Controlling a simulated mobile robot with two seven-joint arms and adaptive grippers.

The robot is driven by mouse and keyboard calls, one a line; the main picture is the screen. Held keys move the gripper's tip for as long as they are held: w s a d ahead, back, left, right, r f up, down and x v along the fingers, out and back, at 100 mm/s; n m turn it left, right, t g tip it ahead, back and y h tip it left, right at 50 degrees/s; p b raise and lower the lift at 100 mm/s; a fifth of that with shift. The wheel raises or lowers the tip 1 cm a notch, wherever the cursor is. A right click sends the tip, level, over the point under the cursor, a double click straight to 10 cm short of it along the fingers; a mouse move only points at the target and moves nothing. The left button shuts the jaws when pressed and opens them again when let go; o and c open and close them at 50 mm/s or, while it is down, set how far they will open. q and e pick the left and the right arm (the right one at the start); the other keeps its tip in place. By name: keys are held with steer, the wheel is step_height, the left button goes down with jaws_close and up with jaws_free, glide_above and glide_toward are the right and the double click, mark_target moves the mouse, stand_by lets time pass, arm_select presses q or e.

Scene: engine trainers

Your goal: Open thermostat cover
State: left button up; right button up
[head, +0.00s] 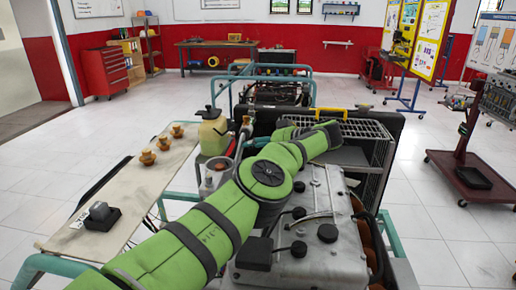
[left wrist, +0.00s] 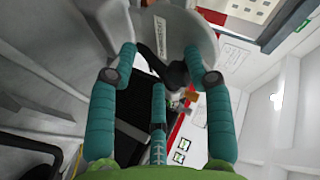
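My left gripper (left wrist: 162,62) shows in the left wrist view with its teal fingers spread apart and nothing clasped between them. Just beyond the fingertips is a grey rounded part (left wrist: 196,32) with a narrow white label strip (left wrist: 153,63) at its edge. A black curved piece (left wrist: 174,73) lies beside it. I cannot tell whether this grey part is the thermostat cover. In the head view my green left arm reaches over the engine (head: 318,258) and hides part of it. The gripper's fingers are hard to make out there. My right gripper is not in view.
A yellowish jug (head: 213,134) stands left of my arm. A beige bench (head: 130,190) at left holds several small brown parts and a black holder (head: 102,216). A wire rack (head: 350,130) stands beyond the engine.

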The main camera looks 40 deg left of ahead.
arm_select(q)
steer(key=shift+w+r, duration=0.2)
steer(key=shift+r, duration=0.1)
stand_by(0.4)
